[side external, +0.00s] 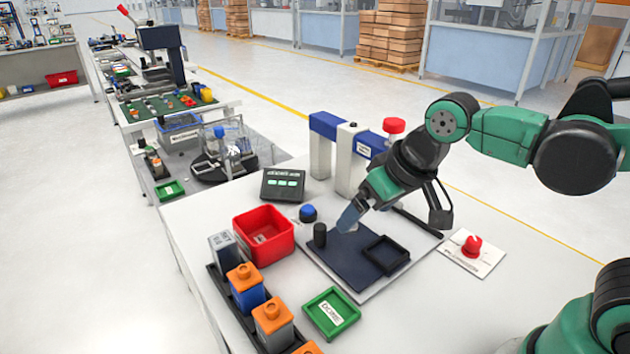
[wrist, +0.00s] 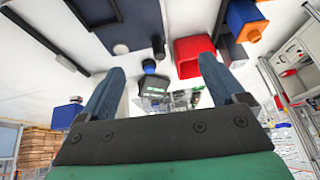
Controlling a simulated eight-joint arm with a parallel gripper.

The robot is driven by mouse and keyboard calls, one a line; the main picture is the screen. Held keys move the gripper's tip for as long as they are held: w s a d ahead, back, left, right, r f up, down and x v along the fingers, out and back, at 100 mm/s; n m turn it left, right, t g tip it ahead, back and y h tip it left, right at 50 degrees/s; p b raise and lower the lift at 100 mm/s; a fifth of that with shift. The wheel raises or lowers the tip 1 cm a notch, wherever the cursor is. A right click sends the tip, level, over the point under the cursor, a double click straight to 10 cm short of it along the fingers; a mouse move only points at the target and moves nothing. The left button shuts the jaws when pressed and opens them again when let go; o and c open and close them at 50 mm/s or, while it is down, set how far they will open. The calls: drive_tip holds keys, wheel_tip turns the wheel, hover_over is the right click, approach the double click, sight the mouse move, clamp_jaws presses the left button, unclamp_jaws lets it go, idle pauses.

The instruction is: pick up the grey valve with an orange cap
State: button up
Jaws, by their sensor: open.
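The grey valve with an orange cap (side external: 272,324) stands upright in a dark rack at the lower left of the side view. Behind it in the same rack is a blue valve with an orange cap (side external: 246,286), which also shows at the top right of the wrist view (wrist: 243,21). My gripper (side external: 350,218) is open, with nothing between its fingers, above the dark fixture plate, to the right of the rack and apart from it. Its two blue fingers (wrist: 162,66) are spread in the wrist view. I cannot clearly make out the grey valve in the wrist view.
A red bin (side external: 264,226) stands behind the rack. A green tray (side external: 331,314) lies right of it. A black cylinder (side external: 320,235) stands on the dark plate (side external: 345,260), near my fingers. A blue button (side external: 308,212) and a blue-white frame (side external: 338,130) are behind.

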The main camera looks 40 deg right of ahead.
sight(271, 307)
drive_tip(key=a+f+g, duration=0.1)
drive_tip(key=a+f, duration=0.1)
drive_tip(key=a, duration=0.3)
drive_tip(key=a+f+g, duration=0.2)
drive_tip(key=a, duration=0.3)
drive_tip(key=a+f+g, duration=0.2)
drive_tip(key=a, duration=0.3)
drive_tip(key=shift+w+a+h, duration=0.1)
drive_tip(key=shift+w+h, duration=0.15)
drive_tip(key=shift+h, duration=0.05)
drive_tip(key=shift+a+f, duration=0.2)
drive_tip(key=shift+f, duration=2.7)
clamp_jaws()
drive_tip(key=shift+r, duration=0.1)
